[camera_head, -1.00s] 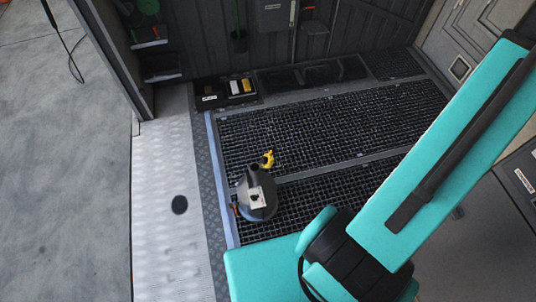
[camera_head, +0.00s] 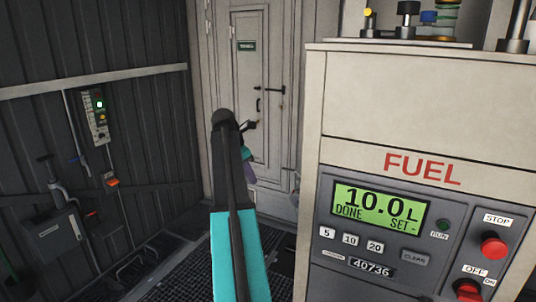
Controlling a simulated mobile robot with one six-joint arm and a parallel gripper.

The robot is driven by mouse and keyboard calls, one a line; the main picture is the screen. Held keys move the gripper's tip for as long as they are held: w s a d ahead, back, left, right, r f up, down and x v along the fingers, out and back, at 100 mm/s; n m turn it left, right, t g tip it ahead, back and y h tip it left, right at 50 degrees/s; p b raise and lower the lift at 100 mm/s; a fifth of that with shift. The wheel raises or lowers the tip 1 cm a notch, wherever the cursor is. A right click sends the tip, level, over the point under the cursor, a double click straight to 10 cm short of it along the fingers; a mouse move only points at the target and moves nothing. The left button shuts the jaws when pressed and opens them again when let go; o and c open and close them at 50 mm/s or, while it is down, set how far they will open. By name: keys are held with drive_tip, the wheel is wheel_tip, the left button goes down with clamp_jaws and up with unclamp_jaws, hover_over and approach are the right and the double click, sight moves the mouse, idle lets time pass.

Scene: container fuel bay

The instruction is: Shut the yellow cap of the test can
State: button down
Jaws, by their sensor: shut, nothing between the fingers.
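The test can and its yellow cap are not in this view now. My teal and black arm rises from the bottom middle of the view and ends in a dark rounded joint in front of the pale door. A small teal and purple part of my arm shows just to the right of that joint.
A fuel dispenser (camera_head: 410,130) fills the right side; its display (camera_head: 380,213) reads 10.0 L, DONE. Its red STOP button (camera_head: 493,247) is at the right. A pale door (camera_head: 258,65) stands behind my arm. A dark ribbed wall (camera_head: 95,40) is at left; the grated floor (camera_head: 190,275) shows below.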

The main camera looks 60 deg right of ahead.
drive_tip(key=w+a+f+m+y+b, duration=0.1)
drive_tip(key=w+a+f, duration=0.3)
drive_tip(key=a+f, duration=0.55)
drive_tip(key=w+a+f+m+b, duration=0.1)
drive_tip(key=w+a+f, duration=0.4)
drive_tip(key=f, duration=0.8)
drive_tip(key=w+a+f+m+y, duration=0.1)
drive_tip(key=w+a+f, duration=0.2)
drive_tip(key=a+f, duration=0.65)
drive_tip(key=s+a+f+m+g+y+b, duration=0.1)
drive_tip(key=s+a+f, duration=0.1)
drive_tip(key=a+f, duration=0.75)
drive_tip(key=s+a+f+m+b, duration=0.1)
drive_tip(key=s+a+f, duration=0.1)
drive_tip(key=a+f, duration=0.7)
drive_tip(key=s+a+f+m+g+y+b, duration=0.1)
drive_tip(key=s+a+f+m, duration=0.5)
drive_tip(key=s+a+f, duration=1.3)
drive_tip(key=s+a+g+b, duration=0.1)
drive_tip(key=s+a, duration=0.1)
drive_tip(key=s, duration=0.2)
drive_tip(key=shift+a+g, duration=0.15)
drive_tip(key=shift+g, duration=0.25)
drive_tip(key=shift+s, duration=0.2)
